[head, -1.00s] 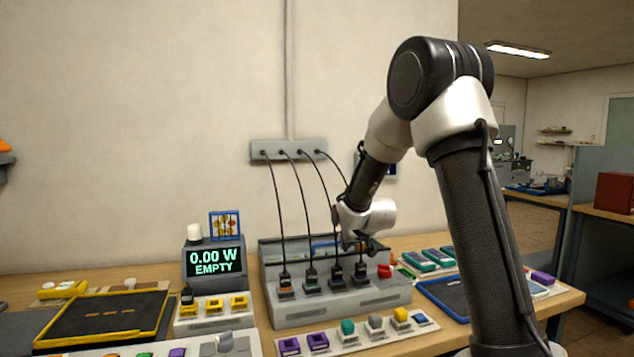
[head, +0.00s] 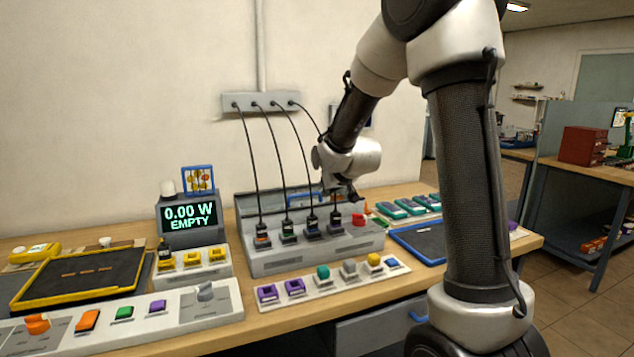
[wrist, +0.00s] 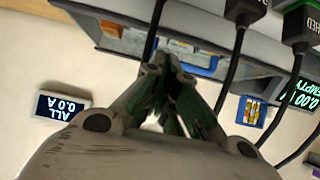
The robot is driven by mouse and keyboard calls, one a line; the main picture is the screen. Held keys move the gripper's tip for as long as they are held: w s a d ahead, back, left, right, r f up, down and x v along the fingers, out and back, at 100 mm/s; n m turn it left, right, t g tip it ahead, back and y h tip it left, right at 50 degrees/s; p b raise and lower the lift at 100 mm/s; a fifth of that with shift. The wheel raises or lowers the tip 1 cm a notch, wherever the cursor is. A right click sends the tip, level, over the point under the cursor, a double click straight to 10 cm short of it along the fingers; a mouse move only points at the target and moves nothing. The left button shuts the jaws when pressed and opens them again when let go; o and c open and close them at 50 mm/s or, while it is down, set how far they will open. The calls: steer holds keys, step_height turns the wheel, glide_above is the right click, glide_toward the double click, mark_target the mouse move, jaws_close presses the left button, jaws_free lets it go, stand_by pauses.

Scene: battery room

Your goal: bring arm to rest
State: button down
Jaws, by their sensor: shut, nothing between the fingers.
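My gripper (head: 344,192) is at the end of my bent arm, above the right part of the grey charging box (head: 262,262) on the bench. In the wrist view my gripper (wrist: 168,120) is shut and its fingers meet with nothing between them. Several black cables run from the wall outlet strip (head: 262,102) down to plugs in the box. A plug (head: 335,224) sits just below my gripper. I cannot tell whether the fingers touch the cable beside them.
A meter (head: 188,217) reads 0.00 W EMPTY. A yellow-edged dark tray (head: 45,305) lies at left and a blue-edged tray (head: 398,236) at right. A red knob (head: 359,219) stands on the box. A strip of coloured parts (head: 335,285) lies in front. Air above the bench's left is clear.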

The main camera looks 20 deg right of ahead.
steer(key=v, duration=0.6)
steer(key=s+f+g, duration=0.3)
steer(key=s, duration=0.3)
steer(key=s+f+g, duration=0.3)
steer(key=s, duration=0.4)
steer(key=s+r, duration=0.4)
steer(key=s, duration=0.7)
steer(key=s+r, duration=0.3)
steer(key=s, duration=0.7)
steer(key=shift+s+r, duration=0.4)
steer(key=shift+d+g, duration=0.1)
steer(key=shift+g, duration=0.2)
